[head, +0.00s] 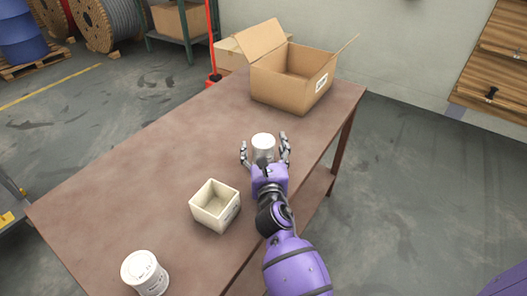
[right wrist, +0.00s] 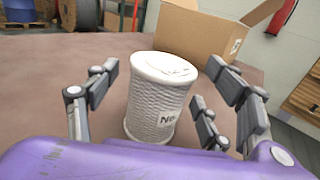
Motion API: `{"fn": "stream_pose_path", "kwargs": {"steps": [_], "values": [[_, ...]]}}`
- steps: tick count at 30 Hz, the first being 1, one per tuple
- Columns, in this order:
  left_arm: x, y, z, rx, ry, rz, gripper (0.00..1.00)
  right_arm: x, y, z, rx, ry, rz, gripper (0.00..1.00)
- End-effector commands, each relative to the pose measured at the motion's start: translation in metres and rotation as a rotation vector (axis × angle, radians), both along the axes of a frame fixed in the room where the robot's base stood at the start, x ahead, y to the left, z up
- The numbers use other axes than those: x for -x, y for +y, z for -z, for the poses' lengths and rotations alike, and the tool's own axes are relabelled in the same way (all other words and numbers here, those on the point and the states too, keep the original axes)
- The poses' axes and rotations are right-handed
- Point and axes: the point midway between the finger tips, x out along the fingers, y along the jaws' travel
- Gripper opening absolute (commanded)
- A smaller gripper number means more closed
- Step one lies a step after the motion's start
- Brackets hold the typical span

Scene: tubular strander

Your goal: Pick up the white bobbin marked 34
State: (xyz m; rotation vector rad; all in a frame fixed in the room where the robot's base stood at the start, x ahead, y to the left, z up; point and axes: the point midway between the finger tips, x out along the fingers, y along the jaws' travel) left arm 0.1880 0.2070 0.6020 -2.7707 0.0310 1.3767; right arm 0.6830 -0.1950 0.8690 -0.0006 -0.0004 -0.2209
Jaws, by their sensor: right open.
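A white bobbin (head: 264,142) stands upright on the brown table, between the open fingers of my right gripper (head: 265,153). In the right wrist view this bobbin (right wrist: 158,95) has a ribbed side and a label starting "No"; its number is hidden or cut off. The right gripper's fingers (right wrist: 165,105) are spread on both sides of it, and I see no clear contact. A second white bobbin (head: 146,273) stands at the table's near left, with marks too small to read. My left gripper is not in view.
An open cardboard box (head: 283,88) stands at the table's far end, beyond the gripper. A small cream square box (head: 215,205) stands left of my right forearm. The left and middle of the brown table (head: 130,185) are clear.

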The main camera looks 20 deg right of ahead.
Motion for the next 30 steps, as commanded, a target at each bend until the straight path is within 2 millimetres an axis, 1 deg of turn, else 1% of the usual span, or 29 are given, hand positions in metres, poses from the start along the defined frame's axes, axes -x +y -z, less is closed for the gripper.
{"fn": "stream_pose_path", "kwargs": {"steps": [3, 8, 9, 18, 21, 27, 30], "values": [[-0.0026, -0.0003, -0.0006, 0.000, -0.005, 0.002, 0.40, -0.0055, -0.0011, 0.0004, 0.000, 0.000, 0.000, 0.74], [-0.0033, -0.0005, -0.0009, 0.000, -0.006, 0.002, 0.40, -0.0053, -0.0013, 0.0006, 0.000, 0.001, 0.000, 0.74], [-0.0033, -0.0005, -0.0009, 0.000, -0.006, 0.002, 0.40, -0.0052, -0.0013, 0.0007, 0.000, 0.001, 0.000, 0.73], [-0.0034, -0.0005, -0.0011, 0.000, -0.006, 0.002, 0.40, -0.0051, -0.0012, 0.0007, 0.000, 0.001, 0.000, 0.34], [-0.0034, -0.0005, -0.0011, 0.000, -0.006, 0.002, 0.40, -0.0051, -0.0011, 0.0003, -0.001, 0.000, 0.000, 0.22], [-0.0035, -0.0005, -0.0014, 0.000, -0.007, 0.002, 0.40, -0.0051, -0.0011, -0.0001, -0.001, 0.000, 0.000, 0.22], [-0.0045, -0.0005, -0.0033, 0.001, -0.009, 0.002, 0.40, -0.0052, -0.0014, -0.0035, 0.000, -0.001, 0.000, 0.22]]}}
